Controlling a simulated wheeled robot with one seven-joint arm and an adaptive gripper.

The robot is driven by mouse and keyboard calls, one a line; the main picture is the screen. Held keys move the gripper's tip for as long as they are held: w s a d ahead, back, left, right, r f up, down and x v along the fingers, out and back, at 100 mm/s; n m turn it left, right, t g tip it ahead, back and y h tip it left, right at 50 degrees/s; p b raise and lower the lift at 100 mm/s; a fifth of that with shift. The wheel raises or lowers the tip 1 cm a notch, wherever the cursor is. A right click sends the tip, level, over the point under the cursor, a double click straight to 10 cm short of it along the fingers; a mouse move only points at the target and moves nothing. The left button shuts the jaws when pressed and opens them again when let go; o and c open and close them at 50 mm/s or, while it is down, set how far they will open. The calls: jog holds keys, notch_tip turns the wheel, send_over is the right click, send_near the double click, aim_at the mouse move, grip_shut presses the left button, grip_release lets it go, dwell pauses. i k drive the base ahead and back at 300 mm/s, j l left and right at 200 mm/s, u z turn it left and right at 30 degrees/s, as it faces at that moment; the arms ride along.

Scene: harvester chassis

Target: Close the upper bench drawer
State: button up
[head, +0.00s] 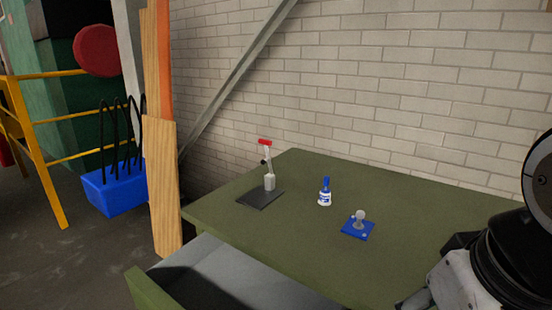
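The upper bench drawer (150,289) stands pulled out from the front of the green bench (290,240). Its green front panel is at the lower left, apart from the bench edge. Its grey inside shows partly, with dark shadow in it; the lower part is cut off by the frame edge. My arm comes in at the lower right, over the right side of the bench. My gripper's fingertips are not visible, so I cannot tell its state or whether it touches anything.
On the bench top stand a red-topped device on a dark plate (260,199), a small blue and white bottle (325,193) and a blue plate with a grey knob (358,228). Wooden boards (163,190), a blue crate (115,193) and a yellow railing (38,150) are at the left.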

aim_at(207, 274)
jog(key=j+z, duration=0.1)
jog(key=z, duration=0.25)
jog(key=j+z, duration=0.35)
jog(key=j, duration=0.25)
jog(key=k+j+z, duration=0.15)
jog(key=j+z, duration=0.2)
jog(key=j, duration=0.2)
jog(key=k+j, duration=0.1)
jog(key=j, duration=0.3)
jog(key=k+j, duration=0.15)
jog(key=j, duration=0.3)
jog(key=k+j+z, duration=0.1)
jog(key=j, duration=0.3)
jog(key=k+j, duration=0.15)
jog(key=j, duration=0.3)
jog(key=k+j+z, duration=0.1)
jog(key=j, duration=0.3)
jog(key=k+j, duration=0.15)
jog(key=j, duration=0.25)
jog(key=k+j, duration=0.15)
jog(key=j, duration=0.25)
jog(key=k+j+z, duration=0.1)
jog(key=j, duration=0.3)
jog(key=k, duration=0.05)
